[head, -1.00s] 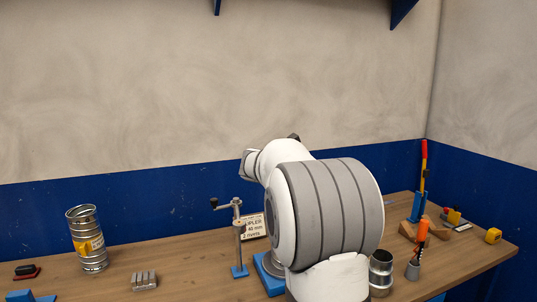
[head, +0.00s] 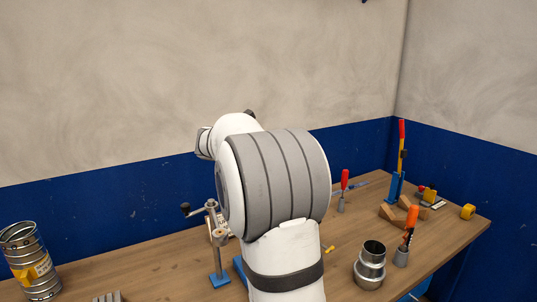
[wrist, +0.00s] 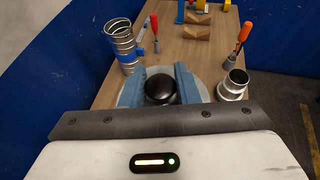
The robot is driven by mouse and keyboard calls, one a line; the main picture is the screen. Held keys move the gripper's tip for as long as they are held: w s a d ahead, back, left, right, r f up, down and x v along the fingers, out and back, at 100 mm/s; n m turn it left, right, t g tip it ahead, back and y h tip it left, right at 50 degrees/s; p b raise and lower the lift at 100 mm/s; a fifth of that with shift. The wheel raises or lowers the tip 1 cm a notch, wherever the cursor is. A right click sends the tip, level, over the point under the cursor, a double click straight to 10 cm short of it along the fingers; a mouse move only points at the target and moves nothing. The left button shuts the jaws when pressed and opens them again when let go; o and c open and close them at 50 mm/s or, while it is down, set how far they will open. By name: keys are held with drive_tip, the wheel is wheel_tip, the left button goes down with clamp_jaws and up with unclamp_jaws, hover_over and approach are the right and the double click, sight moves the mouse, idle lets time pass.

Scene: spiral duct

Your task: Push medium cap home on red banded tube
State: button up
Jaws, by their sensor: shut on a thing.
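In the wrist view my gripper (wrist: 160,84) has its two blue jaws shut on the black round knob (wrist: 160,91). A grey disc, which looks like the cap (wrist: 126,97), shows beneath and around the jaws. A ribbed silver spiral tube (wrist: 120,40) stands just beyond the jaws to the left, with a blue part at its right side. No red band can be made out on it, and I cannot tell whether the disc touches any tube. In the head view my arm hides the gripper and the cap.
In the head view a silver tube with a yellow label (head: 29,262) stands far left. A crank stand (head: 216,245) is left of my arm. A metal reducer (head: 370,266) and an orange-handled tool (head: 406,236) stand right. Wooden blocks (head: 398,211) lie farther back.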

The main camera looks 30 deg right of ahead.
drive_tip(key=shift+s+a+f, duration=0.1)
drive_tip(key=shift+f, duration=0.35)
wheel_tip(320, 180, down, 4)
drive_tip(key=b, duration=0.3)
drive_tip(key=shift+f+b, duration=0.35)
drive_tip(key=shift+f, duration=0.1)
drive_tip(key=shift+p, duration=0.45)
idle(1.1)
drive_tip(key=shift+f+b, duration=1.4)
drive_tip(key=shift+f, duration=0.65)
drive_tip(key=o, duration=1.1)
drive_tip(key=shift+o, duration=0.2)
drive_tip(key=b+v, duration=0.1)
drive_tip(key=v, duration=0.6)
drive_tip(key=shift+a, duration=0.4)
